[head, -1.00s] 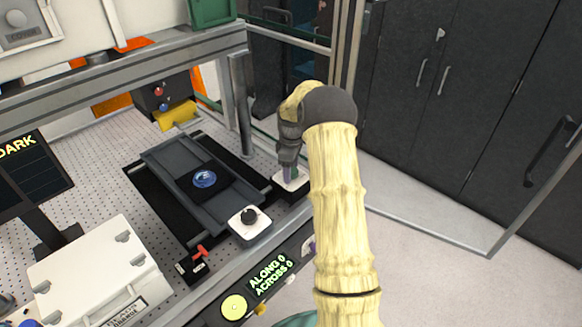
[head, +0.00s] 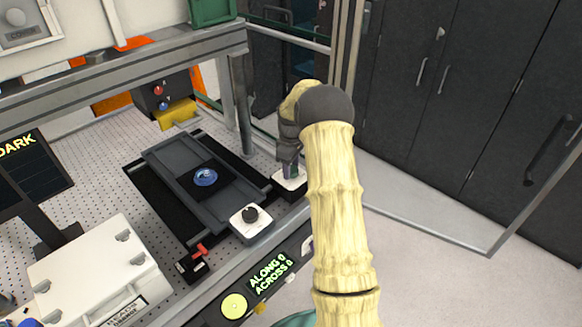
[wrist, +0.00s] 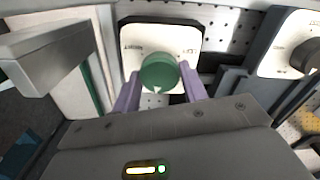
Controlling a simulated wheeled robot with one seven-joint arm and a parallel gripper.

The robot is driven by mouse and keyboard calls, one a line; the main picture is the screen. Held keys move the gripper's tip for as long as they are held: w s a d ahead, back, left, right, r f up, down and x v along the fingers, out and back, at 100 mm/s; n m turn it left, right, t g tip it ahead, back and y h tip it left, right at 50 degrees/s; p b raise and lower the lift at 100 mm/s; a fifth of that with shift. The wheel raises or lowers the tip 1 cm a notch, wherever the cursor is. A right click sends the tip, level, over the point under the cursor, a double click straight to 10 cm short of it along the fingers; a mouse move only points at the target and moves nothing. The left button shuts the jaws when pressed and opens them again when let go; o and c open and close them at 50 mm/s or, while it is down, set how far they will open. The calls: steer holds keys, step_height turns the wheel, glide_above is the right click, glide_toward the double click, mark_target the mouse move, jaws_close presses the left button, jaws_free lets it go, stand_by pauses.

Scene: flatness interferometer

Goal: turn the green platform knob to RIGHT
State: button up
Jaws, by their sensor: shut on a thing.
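The green platform knob (wrist: 159,72) sits on a white plate (wrist: 186,40) with dark lettering, partly too small to read. A small white pointer mark shows at the knob's lower edge in the wrist view. My gripper (wrist: 160,90) is shut on the green knob, with one purple finger on each side. In the head view my gripper (head: 290,168) is over the white plate (head: 287,184) at the right end of the bench, and my arm hides part of that area.
A black knob on a white plate (head: 263,227) is left of the gripper, beside the grey platform (head: 170,165) bearing a blue disc (head: 205,177). A display (head: 271,274) reads ALONG 0, ACROSS 0. A metal post (head: 240,105) stands close behind my gripper.

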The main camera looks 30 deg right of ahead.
steer(key=m, duration=1)
steer(key=shift+r+m, duration=0.1)
steer(key=shift+m, duration=0.3)
steer(key=m, duration=0.5)
steer(key=m+p, duration=0.1)
steer(key=m, duration=0.5)
steer(key=shift+d, duration=0.1)
steer(key=o, duration=1)
